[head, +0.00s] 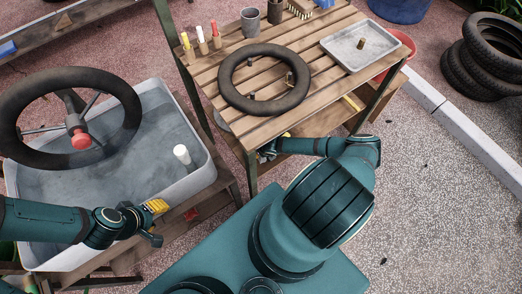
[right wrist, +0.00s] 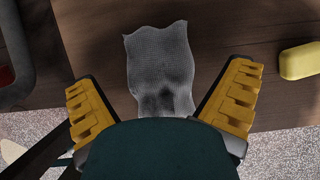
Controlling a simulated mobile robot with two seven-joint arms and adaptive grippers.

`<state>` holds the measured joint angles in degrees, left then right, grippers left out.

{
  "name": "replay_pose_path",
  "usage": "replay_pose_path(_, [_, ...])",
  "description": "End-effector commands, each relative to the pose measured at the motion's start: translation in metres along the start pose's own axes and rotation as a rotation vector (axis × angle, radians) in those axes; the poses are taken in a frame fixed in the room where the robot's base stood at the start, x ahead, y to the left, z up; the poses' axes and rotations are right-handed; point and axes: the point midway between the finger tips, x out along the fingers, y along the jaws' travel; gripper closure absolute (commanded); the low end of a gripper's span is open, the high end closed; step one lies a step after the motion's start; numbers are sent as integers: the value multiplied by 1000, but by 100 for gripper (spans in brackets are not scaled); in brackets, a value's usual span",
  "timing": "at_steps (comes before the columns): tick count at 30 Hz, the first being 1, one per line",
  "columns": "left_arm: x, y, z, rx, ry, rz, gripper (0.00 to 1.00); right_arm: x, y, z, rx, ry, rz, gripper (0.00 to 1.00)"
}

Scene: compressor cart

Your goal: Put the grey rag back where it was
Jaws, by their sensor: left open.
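The grey rag (right wrist: 160,60) shows in the right wrist view, spread on a dark brown wooden surface. Its near end is hidden behind my gripper's body. My right gripper (right wrist: 160,92) has its yellow-padded fingers wide apart, one on each side of the rag, with gaps between. In the head view my right gripper (head: 268,150) is mostly hidden at the front edge of the slatted table, by its lower shelf. I cannot make out the rag in the head view. My left gripper (head: 155,212) is open and empty over the front edge of the grey tub (head: 195,180).
A yellow block (right wrist: 300,61) lies right of the rag. The slatted table (head: 215,85) holds a black ring (head: 233,92), a pale tray (head: 340,51), markers and cups. A dark handwheel (head: 125,95) stands over the tub. Tyres (head: 460,75) are stacked at right.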

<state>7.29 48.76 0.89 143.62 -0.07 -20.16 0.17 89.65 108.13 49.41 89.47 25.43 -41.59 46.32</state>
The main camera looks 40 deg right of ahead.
Motion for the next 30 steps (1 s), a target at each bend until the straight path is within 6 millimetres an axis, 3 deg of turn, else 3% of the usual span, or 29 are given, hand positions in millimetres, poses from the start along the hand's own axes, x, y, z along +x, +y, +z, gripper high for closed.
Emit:
replay_pose_path(10, [11,-4,-1,1,4,0,56,6,0,-3,4,-1,1,0])
replay_pose_path(12, [0,0,0,0,1,0,56,-14,-1,0,-1,-1,-1,0])
replay_pose_path(19, [-20,7,1,-1,-8,0,56,-54,5,-1,-2,0,0,0])
replay_pose_path(24, [-23,9,2,-2,-9,0,56,-69,5,-2,0,0,-1,0])
replay_pose_path(30, [-24,9,2,-2,-10,0,56,-73,6,-3,1,0,0,0])
